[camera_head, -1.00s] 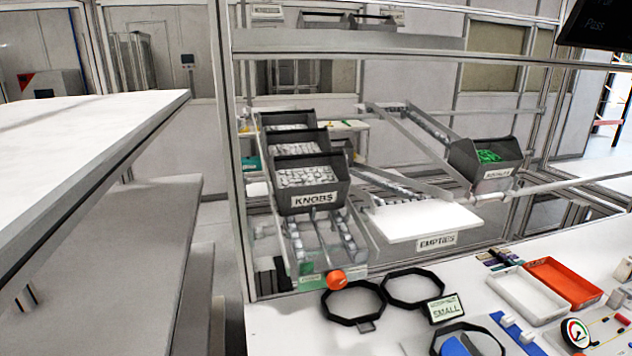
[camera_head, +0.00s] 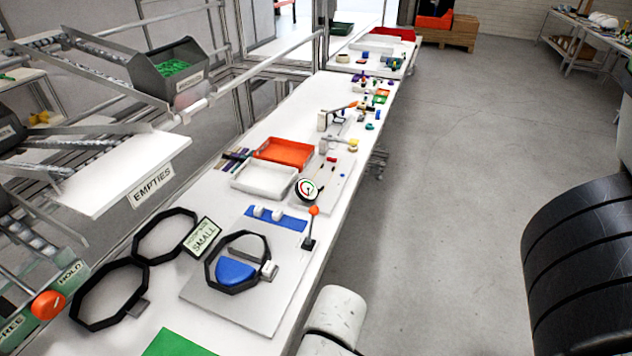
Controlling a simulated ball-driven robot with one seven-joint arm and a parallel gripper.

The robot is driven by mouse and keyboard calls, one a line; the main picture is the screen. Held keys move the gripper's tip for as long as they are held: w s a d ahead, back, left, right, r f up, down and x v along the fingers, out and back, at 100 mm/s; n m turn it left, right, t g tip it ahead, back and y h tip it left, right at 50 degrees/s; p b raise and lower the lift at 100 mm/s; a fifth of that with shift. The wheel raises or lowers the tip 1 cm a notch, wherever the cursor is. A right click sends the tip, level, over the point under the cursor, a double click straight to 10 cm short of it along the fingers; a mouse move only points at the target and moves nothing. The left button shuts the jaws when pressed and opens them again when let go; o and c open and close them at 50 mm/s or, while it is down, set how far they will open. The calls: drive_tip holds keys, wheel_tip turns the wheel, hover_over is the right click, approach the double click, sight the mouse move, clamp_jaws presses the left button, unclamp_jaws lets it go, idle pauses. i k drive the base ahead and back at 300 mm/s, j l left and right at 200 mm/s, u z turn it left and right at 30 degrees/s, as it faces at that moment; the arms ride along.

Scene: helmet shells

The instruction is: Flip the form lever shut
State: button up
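A black octagonal form (camera_head: 211,274) lies on a grey plate (camera_head: 204,301) on the long white bench, with a blue rounded piece (camera_head: 236,271) inside it. A small pale latch-like part (camera_head: 268,270) sits at the form's right side; its position is too small to read. A lever with an orange ball (camera_head: 313,211) stands roughly upright on a dark base, behind and right of the form. Another orange knob (camera_head: 48,304) is at the left by the HOLD and FREE labels. I cannot tell which is the form lever. My gripper is not in view.
Two more black octagonal rings (camera_head: 137,239) lie left of the plate, near a SMALL sign (camera_head: 202,236). A dial gauge (camera_head: 308,190), a white tray (camera_head: 263,181) and an orange tray (camera_head: 284,152) stand farther back. The floor right of the bench (camera_head: 440,180) is clear.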

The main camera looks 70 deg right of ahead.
sight(314, 211)
drive_tip(key=z, duration=1)
drive_tip(key=k+l, duration=0.05)
